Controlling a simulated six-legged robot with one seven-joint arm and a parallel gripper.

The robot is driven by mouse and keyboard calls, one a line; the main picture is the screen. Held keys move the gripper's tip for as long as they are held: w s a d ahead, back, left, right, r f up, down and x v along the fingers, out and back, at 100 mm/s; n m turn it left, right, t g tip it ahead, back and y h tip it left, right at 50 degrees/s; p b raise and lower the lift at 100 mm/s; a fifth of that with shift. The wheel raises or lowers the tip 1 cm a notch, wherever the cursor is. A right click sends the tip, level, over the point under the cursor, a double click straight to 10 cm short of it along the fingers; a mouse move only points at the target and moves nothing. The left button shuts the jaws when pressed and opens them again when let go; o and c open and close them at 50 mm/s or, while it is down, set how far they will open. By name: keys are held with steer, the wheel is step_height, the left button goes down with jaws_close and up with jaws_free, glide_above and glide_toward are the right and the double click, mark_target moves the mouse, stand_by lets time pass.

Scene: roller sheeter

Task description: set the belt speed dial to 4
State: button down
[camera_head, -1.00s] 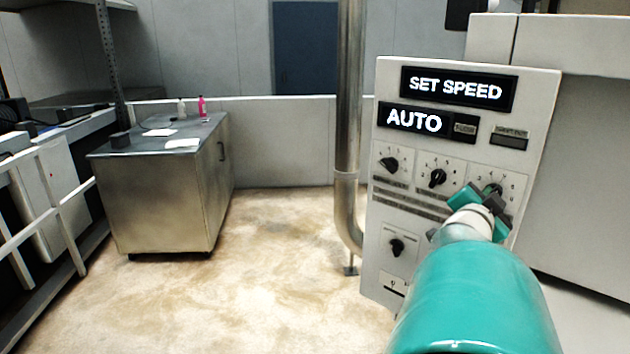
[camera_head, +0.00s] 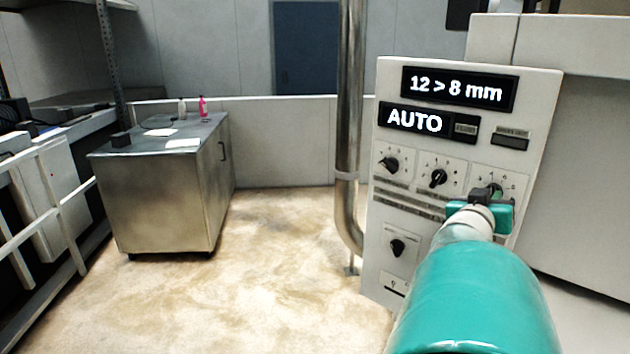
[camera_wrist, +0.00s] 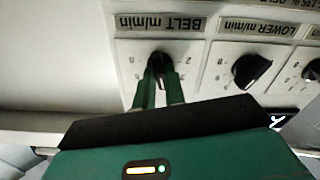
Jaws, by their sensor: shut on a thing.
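The belt dial (camera_wrist: 158,64) is a black knob on a white plate, under an upside-down "BELT m/min" label (camera_wrist: 158,23) in the wrist view. My gripper (camera_wrist: 161,82) is shut on this knob, with one green finger on each side. A pale pointer mark on the knob points down in that view, between the fingers. The numbers around it are partly hidden and hard to read. In the head view my gripper (camera_head: 483,203) covers most of the dial at the panel's right. The upper display (camera_head: 459,89) reads "12 > 8 mm" and the lower one (camera_head: 414,120) reads "AUTO".
The lower dial (camera_wrist: 252,70) sits beside the belt dial in the wrist view. The panel also has other knobs, including one at middle (camera_head: 438,177) and one lower down (camera_head: 397,247). A metal pipe (camera_head: 348,120) stands left of the panel. Open floor lies beyond it.

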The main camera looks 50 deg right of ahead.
steer(key=shift+f+n, duration=0.15)
steer(key=shift+n, duration=0.45)
steer(key=c, duration=1.5)
jaws_free()
steer(key=shift+o, duration=0.2)
